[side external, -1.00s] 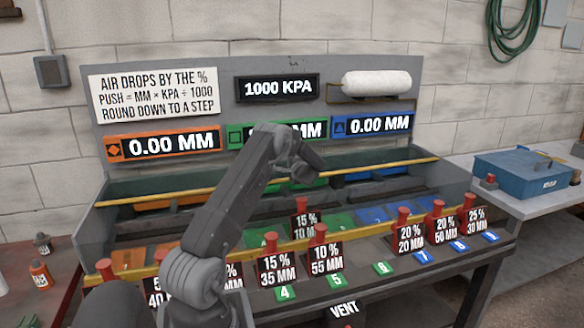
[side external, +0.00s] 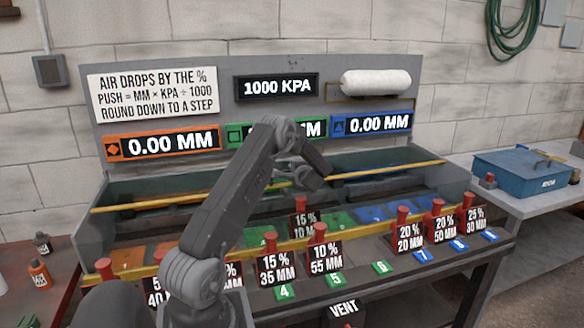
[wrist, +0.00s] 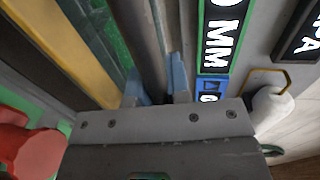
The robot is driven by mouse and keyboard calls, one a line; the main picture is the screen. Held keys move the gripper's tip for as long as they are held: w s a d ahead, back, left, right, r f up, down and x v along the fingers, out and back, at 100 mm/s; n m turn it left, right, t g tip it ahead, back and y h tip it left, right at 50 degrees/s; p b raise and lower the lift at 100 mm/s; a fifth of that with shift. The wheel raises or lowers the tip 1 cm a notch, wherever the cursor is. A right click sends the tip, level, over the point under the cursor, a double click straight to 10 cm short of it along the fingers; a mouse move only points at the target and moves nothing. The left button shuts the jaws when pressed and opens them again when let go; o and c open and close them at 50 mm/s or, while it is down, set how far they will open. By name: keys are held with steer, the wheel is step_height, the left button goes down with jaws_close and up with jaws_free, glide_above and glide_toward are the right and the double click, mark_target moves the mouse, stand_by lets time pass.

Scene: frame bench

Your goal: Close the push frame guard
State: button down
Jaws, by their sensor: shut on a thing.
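The push frame guard shows as a long yellow bar (side external: 390,172) across the bench, in front of the three readouts. A yellow bar (wrist: 62,52) lies to the left, apart from the fingers.
Red plungers (side external: 403,215) with percent and MM labels stand along the front. The back panel carries a 1000 KPA display (side external: 277,87) and a white cylinder (side external: 376,83). A blue case (side external: 525,172) sits on the right-hand table.

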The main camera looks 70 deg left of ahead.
steer(key=d, duration=1.6)
steer(key=shift+d, duration=0.3)
steer(key=c, duration=1.1)
jaws_free()
steer(key=d+r, duration=0.2)
steer(key=d, duration=1.1)
steer(key=shift+d+r, duration=0.2)
steer(key=shift+r, duration=0.15)
